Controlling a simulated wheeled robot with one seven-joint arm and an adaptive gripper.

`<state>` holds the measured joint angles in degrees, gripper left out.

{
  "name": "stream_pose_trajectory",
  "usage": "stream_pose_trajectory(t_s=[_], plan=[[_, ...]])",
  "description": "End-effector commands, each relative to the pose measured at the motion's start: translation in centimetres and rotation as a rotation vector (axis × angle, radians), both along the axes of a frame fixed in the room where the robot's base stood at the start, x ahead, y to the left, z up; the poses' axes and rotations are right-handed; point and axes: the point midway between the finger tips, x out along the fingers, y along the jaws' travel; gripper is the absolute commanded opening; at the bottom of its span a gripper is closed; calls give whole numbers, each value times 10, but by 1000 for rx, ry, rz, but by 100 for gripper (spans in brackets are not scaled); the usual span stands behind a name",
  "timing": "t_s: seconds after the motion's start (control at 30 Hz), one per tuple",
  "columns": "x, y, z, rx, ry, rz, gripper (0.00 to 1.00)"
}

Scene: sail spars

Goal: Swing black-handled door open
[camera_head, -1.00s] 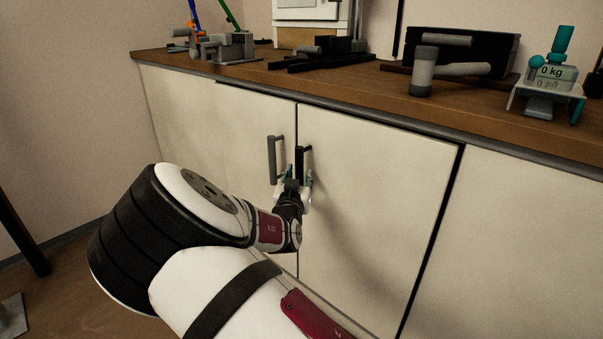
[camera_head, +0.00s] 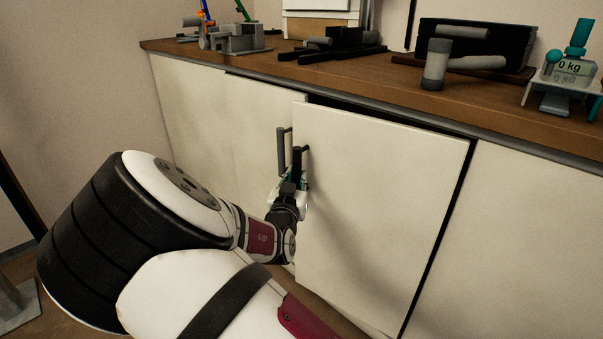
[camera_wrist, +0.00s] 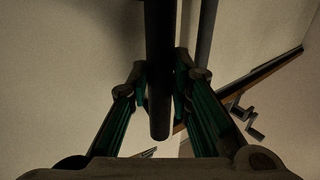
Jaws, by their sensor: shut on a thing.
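The black-handled door (camera_head: 385,205) is the white right-hand door of the cabinet. It stands slightly ajar, with a dark gap along its top and its left edge out in front of the neighbouring door. Its black handle (camera_head: 298,161) is upright near that left edge. My gripper (camera_head: 289,183) is shut on the lower part of the black handle. In the wrist view the black handle (camera_wrist: 160,70) runs down between the two green-padded fingers. The fingers partly hide the handle's lower part in the head view.
The left door (camera_head: 225,125), with a grey handle (camera_head: 282,150), is closed close beside my gripper. Floor shows at the lower left.

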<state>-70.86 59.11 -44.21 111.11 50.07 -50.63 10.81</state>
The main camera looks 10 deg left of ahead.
Motion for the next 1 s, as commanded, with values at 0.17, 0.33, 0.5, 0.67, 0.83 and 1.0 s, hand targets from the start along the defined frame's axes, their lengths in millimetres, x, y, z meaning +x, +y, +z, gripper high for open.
stream_pose_trajectory(t_s=[0.17,0.33,0.5,0.67,0.83,1.0], plan=[[-17,3,-1,-1,4,-7,0],[-29,7,-1,-1,3,-8,0],[-32,9,-1,-3,3,-8,0],[-32,9,-1,-3,3,-7,0],[-38,11,-1,-2,5,-5,0],[-55,13,-1,-2,5,-6,0]])
